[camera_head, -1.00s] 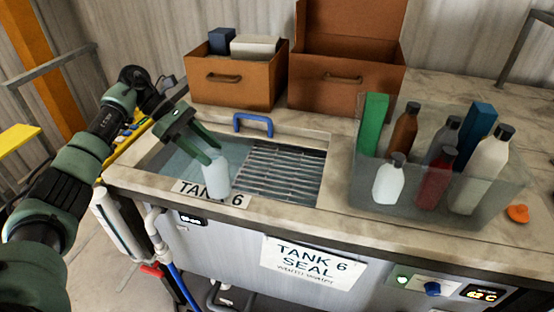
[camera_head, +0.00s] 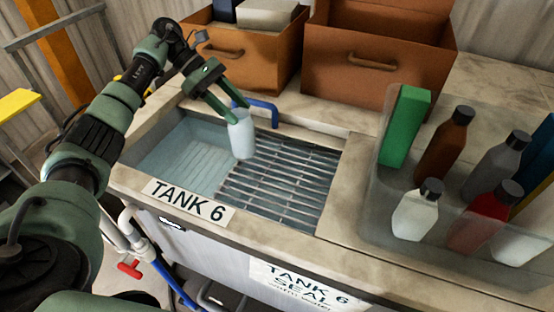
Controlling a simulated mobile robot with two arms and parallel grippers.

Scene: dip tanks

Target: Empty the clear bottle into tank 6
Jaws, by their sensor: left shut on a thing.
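My left gripper (camera_head: 236,107) is shut on a pale, clear bottle (camera_head: 242,138) and holds it by its upper part. The bottle hangs nearly upright, tilted a little, with no cap visible. It is over tank 6, where the open water (camera_head: 185,155) on the left meets the metal grate (camera_head: 280,185) on the right. I cannot tell how high it is above the grate or how full it is. The label "TANK 6" (camera_head: 188,205) is on the front rim. My right gripper is not in view.
A blue handle (camera_head: 262,108) stands behind the tank. Two brown boxes (camera_head: 240,65) (camera_head: 375,85) are at the back. A clear bin (camera_head: 375,225) at the right holds several capped bottles and a green box (camera_head: 405,125). The counter between tank and bin is bare.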

